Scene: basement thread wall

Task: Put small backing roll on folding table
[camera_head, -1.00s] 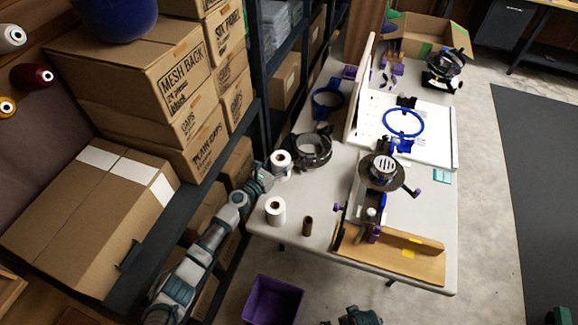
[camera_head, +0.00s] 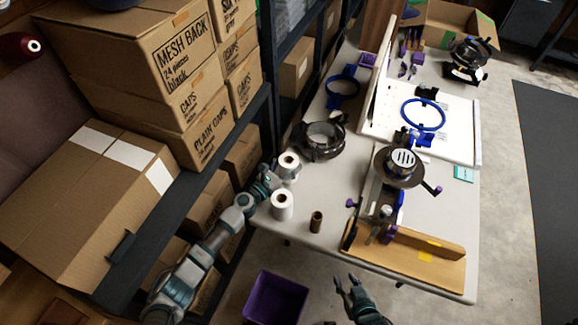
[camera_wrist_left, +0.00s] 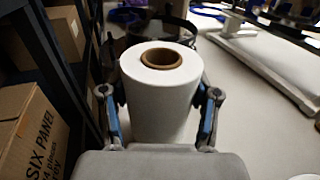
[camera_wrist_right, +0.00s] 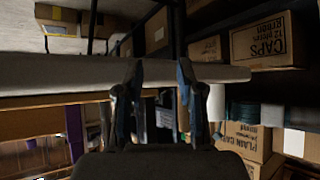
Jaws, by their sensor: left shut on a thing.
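My left gripper (camera_head: 277,178) is shut around a white roll with a brown core (camera_head: 289,165), at the left edge of the folding table (camera_head: 330,255). In the left wrist view the roll (camera_wrist_left: 160,105) stands upright between the fingers. Its underside is hidden, so I cannot tell whether it touches the tabletop. A second, similar white roll (camera_head: 282,206) stands on the table nearer the front left corner. My right gripper (camera_head: 348,287) is open and empty, low in front of the table's front edge; its parted fingers also show in the right wrist view (camera_wrist_right: 158,95).
A small brown tube (camera_head: 316,222) stands right of the second roll. A dark round ring fixture (camera_head: 320,141) is behind the held roll. Shelves with boxes (camera_head: 185,75) border the left; a purple bin (camera_head: 275,298) is on the floor.

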